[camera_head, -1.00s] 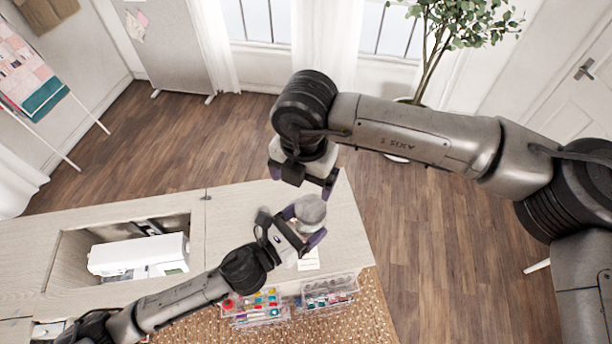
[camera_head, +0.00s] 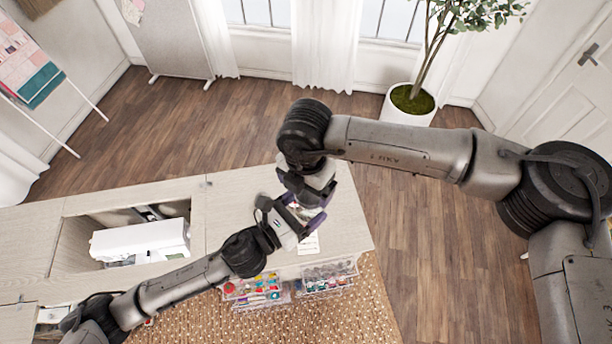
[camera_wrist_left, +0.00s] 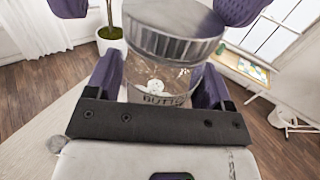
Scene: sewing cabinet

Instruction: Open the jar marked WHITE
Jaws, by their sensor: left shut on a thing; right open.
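A clear glass jar (camera_wrist_left: 160,82) with a grey metal lid (camera_wrist_left: 172,35) stands between the purple fingers of my left gripper (camera_head: 304,216), which is shut on it. The left wrist view shows a pale round piece inside and lettering that looks like "BUTT" low on the jar; the word WHITE is not readable. My right gripper (camera_head: 312,190) is open, above the jar. Its purple fingertips show on either side of the lid at the top of the left wrist view. In the head view the grippers hide most of the jar.
The pale cabinet top (camera_head: 235,195) lies beneath the grippers, with a paper note (camera_head: 309,244) on it. A white sewing machine (camera_head: 140,240) sits in the recess at left. Clear organisers with coloured supplies (camera_head: 255,288) and (camera_head: 328,275) are at the front edge.

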